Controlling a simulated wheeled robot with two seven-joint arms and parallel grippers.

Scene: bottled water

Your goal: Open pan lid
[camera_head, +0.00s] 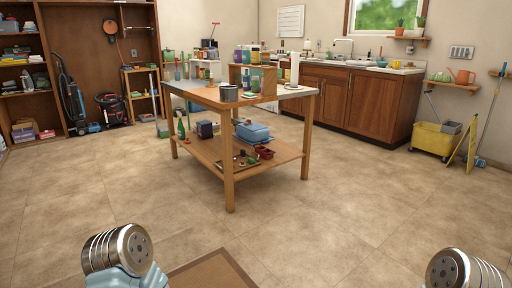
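No pan with a lid can be clearly made out from here. A small dark, round, pot-like container (229,94) stands at the near edge of the wooden worktable (265,183); I cannot tell if it has a lid. A dark object (209,43) on the back shelf may be a pot, but it is too small to tell. Parts of my two arms show at the bottom left and bottom right, far from the table. Neither gripper is in view.
A wide tiled floor (330,225) lies open before the table. A brown mat (212,272) lies close in front of me. The sink counter (352,104) runs along the back wall. A yellow mop bucket (432,139) stands at right, vacuum cleaners (112,108) at left.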

